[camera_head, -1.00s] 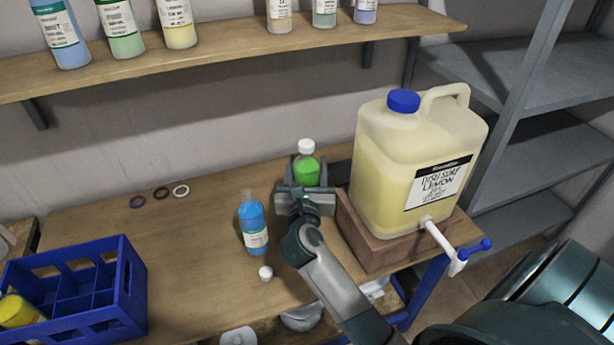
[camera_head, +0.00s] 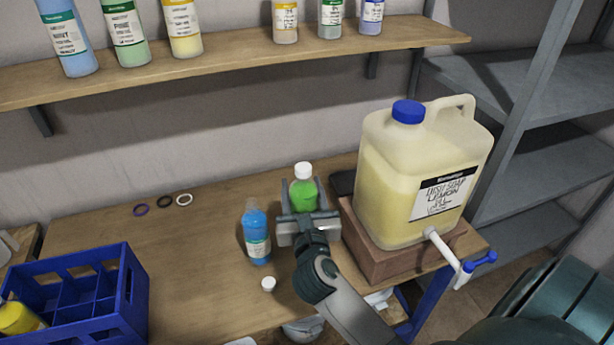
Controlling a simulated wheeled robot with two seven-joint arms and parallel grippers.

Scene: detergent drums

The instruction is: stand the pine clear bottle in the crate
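The pine clear bottle (camera_head: 302,194) is green with a white cap and stands upright between the fingers of my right gripper (camera_head: 304,197). The fingers sit close on both sides of it, and its lower part and label are hidden behind the gripper. I cannot tell clearly whether its base is off the bench. The blue crate (camera_head: 128,308) with compartments stands at the front left, well away from the gripper. A yellow bottle (camera_head: 18,318) lies or leans in its left part; the other visible compartments look empty. My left gripper is not in view.
An uncapped blue bottle (camera_head: 256,234) stands just left of the gripper, with a loose white cap (camera_head: 268,284) before it. A large lemon soap drum (camera_head: 385,185) with a tap stands on a block (camera_head: 375,258) at right. Several rings (camera_head: 164,202) lie at the back.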

